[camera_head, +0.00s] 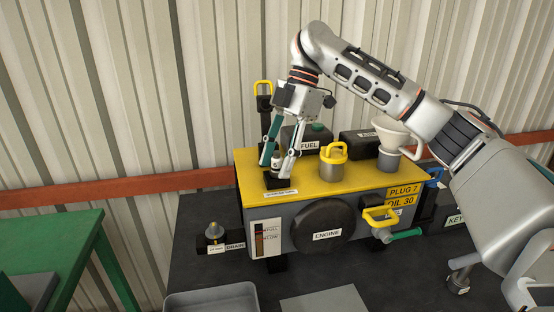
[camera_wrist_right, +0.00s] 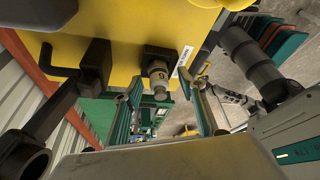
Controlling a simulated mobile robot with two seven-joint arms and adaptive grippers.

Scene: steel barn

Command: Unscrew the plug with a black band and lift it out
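A small pale grey plug (camera_head: 276,162) stands upright in a black square socket at the left end of the yellow engine top (camera_head: 310,184). In the right wrist view the plug (camera_wrist_right: 158,78) shows a light body and a small mark; I cannot clearly make out a black band. My right gripper (camera_head: 277,162) points down over it, with one green-faced finger on the left and one grey finger on the right. In the wrist view the gripper (camera_wrist_right: 164,80) is open, with its fingertips on either side of the plug and gaps between. My left gripper is out of view.
A DRAIN fitting (camera_head: 214,233) sits at the left. A grey tray (camera_head: 211,298) lies in front. A yellow-handled valve (camera_head: 380,216) projects at the front right.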

